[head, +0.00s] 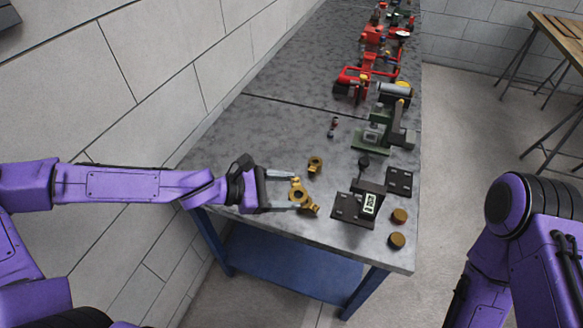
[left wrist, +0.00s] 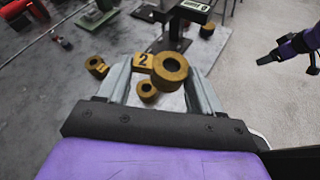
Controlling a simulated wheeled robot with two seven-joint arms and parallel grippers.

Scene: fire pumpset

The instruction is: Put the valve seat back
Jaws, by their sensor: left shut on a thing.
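A brass valve seat, a ring with a block marked "2" (left wrist: 144,62), is between the fingertips of my left gripper (head: 290,191). My left gripper is shut on it near the table's left edge; the ring (left wrist: 170,68) shows between the fingers in the left wrist view. Another brass ring (left wrist: 147,92) shows below it there. A further brass piece (head: 315,165) lies on the table beyond the gripper. It also shows at left in the left wrist view (left wrist: 97,66). My right gripper (left wrist: 293,57) shows small and dark at the right of the left wrist view; its opening is unclear.
A dark stand with a small display (head: 370,204) and flat black plates (head: 399,181) is right of the gripper. Two round brass pieces (head: 399,216) (head: 397,240) lie near the right edge. A green-based device (head: 374,138) and red pump equipment (head: 368,75) stand farther back. The wall borders the left.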

